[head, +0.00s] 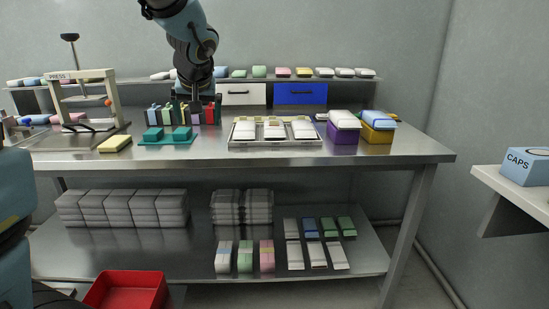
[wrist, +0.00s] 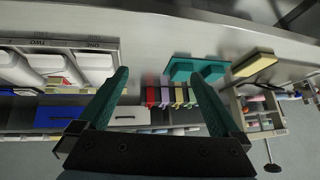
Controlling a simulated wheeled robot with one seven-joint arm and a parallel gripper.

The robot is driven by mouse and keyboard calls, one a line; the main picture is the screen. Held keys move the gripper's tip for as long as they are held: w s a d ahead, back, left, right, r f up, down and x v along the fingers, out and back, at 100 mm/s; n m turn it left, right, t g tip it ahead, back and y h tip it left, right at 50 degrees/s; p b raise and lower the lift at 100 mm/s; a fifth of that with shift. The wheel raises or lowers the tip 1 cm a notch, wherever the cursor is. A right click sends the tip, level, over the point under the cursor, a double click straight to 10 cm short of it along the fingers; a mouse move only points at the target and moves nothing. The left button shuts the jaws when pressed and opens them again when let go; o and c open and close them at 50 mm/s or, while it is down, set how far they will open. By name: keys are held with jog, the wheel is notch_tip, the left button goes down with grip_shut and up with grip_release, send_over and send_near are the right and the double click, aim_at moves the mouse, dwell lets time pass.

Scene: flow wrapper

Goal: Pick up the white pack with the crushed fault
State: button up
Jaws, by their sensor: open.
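Several white packs (head: 301,129) lie in a light tray (head: 235,143) on the bench, right of the middle. In the wrist view white packs (wrist: 96,68) show in the tray at the left, near labels reading ONE and TWO. Another white pack (head: 343,119) lies on the purple box. More white packs (head: 293,256) lie on the lower shelf. I cannot tell which pack is crushed. My gripper (head: 195,101) is above the back of the bench, left of the tray. Its fingers (wrist: 157,78) are spread, with nothing between them.
A teal fixture (head: 166,141) and a yellow block (head: 115,144) lie left of the tray. A press (head: 84,95) stands at the far left. Small coloured items (head: 209,113) stand below my gripper. Yellow (head: 376,133) and purple (head: 342,136) boxes stand right. The bench's front strip is clear.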

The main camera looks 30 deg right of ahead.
jog(key=d+f+b, duration=0.1)
jog(key=d+b, duration=0.1)
jog(key=d, duration=0.1)
jog(key=d+f+t+h+b, duration=0.1)
jog(key=d+b, duration=0.2)
jog(key=d, duration=0.1)
jog(key=d+f+t+h+b, duration=0.1)
jog(key=d+b, duration=0.2)
jog(key=d, duration=0.1)
jog(key=shift+w+f+m, duration=0.15)
jog(key=shift+f+m, duration=0.05)
jog(key=shift+m, duration=0.2)
jog(key=t+h+b, duration=0.1)
jog(key=h+b, duration=0.1)
jog(key=b, duration=0.5)
send_near(274, 125)
jog(key=shift+f, duration=0.1)
jog(key=shift+w+d, duration=0.2)
jog(key=shift+w, duration=0.05)
jog(key=p+x, duration=0.1)
jog(key=x, duration=0.3)
jog(key=shift+w+d, duration=0.15)
jog(key=shift+x, duration=2.8)
jog(key=shift+f, duration=0.15)
jog(key=c, duration=1.2)
